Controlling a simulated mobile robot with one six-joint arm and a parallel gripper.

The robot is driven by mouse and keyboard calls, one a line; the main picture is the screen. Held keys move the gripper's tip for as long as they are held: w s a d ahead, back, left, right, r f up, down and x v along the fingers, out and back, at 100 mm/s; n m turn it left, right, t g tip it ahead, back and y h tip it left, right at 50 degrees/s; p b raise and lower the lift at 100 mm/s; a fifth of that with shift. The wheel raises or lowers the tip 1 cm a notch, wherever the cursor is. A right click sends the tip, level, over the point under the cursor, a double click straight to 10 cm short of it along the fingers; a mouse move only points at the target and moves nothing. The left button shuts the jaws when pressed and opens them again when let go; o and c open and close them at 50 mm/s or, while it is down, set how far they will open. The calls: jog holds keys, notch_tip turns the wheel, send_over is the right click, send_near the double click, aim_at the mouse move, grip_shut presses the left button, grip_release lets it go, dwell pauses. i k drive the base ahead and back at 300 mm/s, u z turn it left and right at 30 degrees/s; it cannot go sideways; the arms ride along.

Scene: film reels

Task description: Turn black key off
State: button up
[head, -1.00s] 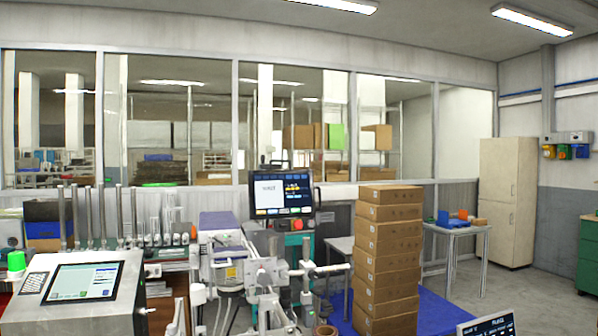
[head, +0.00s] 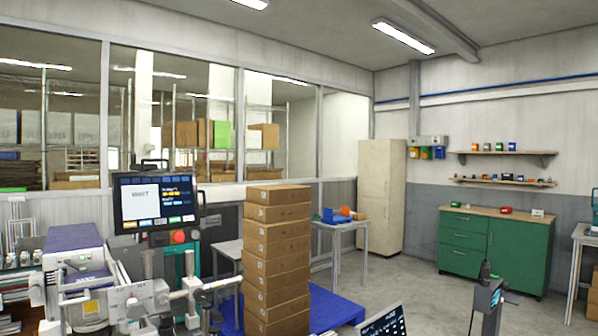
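I cannot make out a black key in this view. A machine control panel with a lit screen (head: 154,200) stands left of centre. A red round button (head: 179,237) sits below its screen, and small coloured buttons line its lower edge. Any key switch on it is too small to tell. My gripper is not in view.
A tall stack of cardboard boxes (head: 277,262) stands on a blue pallet (head: 340,308) right of the panel. White machine parts (head: 130,300) fill the lower left. A dark screen (head: 384,326) and a grey post-like device (head: 487,298) are at the bottom. A green cabinet (head: 490,250) stands behind open floor.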

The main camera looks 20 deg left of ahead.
aim_at(159, 239)
jog(key=z, duration=1.4)
jog(key=k, duration=2.65)
jog(key=u, duration=1.85)
jog(key=i, duration=1)
jog(key=u, duration=0.05)
